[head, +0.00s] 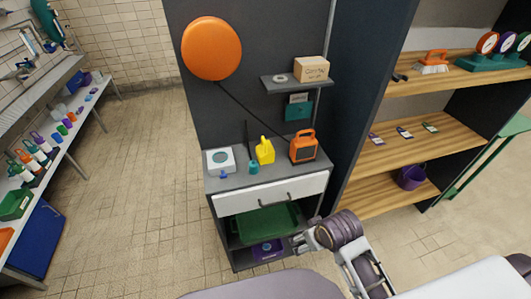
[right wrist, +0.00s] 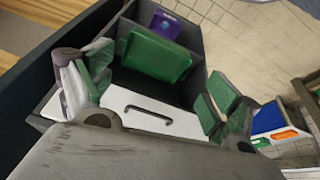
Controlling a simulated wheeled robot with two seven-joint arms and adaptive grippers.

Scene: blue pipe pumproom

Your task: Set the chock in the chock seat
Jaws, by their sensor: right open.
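I cannot pick out the chock or the chock seat for certain in either view. My right gripper (head: 304,241) is in front of the grey cabinet's lower right side. In the right wrist view its two green-padded fingers (right wrist: 158,85) stand wide apart with nothing between them. Beyond them are the white drawer front (right wrist: 165,122), a green bin (right wrist: 153,58) and a purple item with a pale mark (right wrist: 165,24). In the head view the purple item (head: 267,250) lies on the cabinet's bottom shelf, below the green bin (head: 265,225). My left gripper is not in view.
The white drawer (head: 270,194) looks shut. Its top holds a white dial device (head: 220,160), a yellow can (head: 265,151) and an orange device (head: 303,147). A wooden shelf unit (head: 400,153) stands right, a loaded bench (head: 58,145) left. The floor between bench and cabinet is clear.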

